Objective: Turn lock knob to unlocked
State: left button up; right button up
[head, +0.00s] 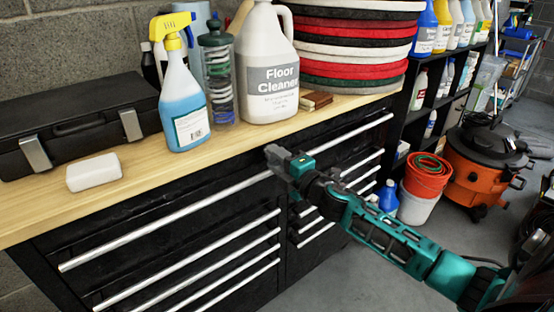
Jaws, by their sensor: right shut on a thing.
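The black tool chest (150,226) under the wooden worktop has several drawers with long silver handles. My right gripper (279,160) is at the upper front of the chest, just below the worktop edge and near the middle. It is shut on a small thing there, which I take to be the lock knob. The gripper hides the knob, so I cannot see which way it points. All the drawers look closed. My left gripper is not in view.
On the worktop (226,162) stand a black case (85,120), a white block (94,172), a blue spray bottle (183,100), a floor cleaner jug (266,70) and stacked pads (345,50). An orange vacuum (478,165) and buckets (415,208) are right. Grey floor is clear in front.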

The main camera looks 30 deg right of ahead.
jog(key=o, duration=1)
